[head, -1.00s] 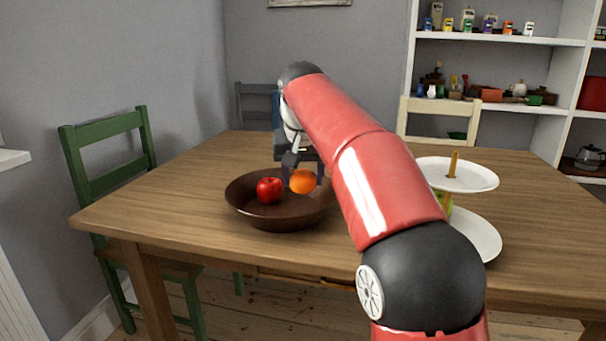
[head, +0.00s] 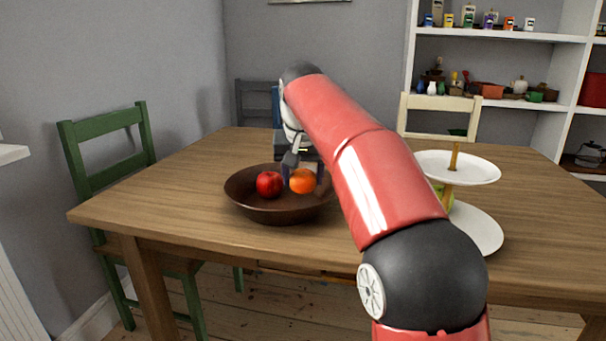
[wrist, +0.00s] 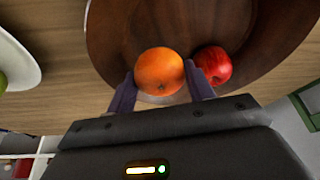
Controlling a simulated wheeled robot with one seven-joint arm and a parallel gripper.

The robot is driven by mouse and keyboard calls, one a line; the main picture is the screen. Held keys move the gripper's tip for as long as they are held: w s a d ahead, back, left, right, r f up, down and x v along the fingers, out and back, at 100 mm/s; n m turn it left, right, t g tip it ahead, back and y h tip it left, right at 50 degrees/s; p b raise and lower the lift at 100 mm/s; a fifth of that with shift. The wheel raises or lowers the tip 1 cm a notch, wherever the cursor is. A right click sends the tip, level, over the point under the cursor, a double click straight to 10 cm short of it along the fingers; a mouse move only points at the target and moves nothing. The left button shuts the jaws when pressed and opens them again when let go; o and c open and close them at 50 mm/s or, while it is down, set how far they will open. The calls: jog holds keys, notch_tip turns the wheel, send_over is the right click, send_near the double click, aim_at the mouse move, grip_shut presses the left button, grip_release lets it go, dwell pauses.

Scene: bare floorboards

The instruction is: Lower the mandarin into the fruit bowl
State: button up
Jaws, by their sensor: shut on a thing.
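The orange mandarin (head: 303,181) is between the fingers of my gripper (head: 304,176), which is shut on it. In the wrist view the mandarin (wrist: 160,71) sits between the two fingertips of my gripper (wrist: 160,82). The brown fruit bowl (head: 262,208) stands on the table, and the mandarin is over its right part. In the wrist view the bowl (wrist: 112,35) lies behind the mandarin. I cannot tell whether the mandarin touches the bowl. A red apple (head: 269,184) is in the bowl left of the mandarin; it also shows in the wrist view (wrist: 214,65), close beside the right finger.
A two-tier white stand (head: 457,168) with a green fruit stands right of my arm on the wooden table (head: 175,190). A green chair (head: 110,150) is at the left and a cream chair (head: 440,104) at the back. Bare tabletop lies left of the bowl.

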aim_at(303, 189)
jog(key=shift+f+b, duration=1.3)
jog(key=shift+f, duration=0.45)
dwell(0.6)
jog(key=o, duration=1.1)
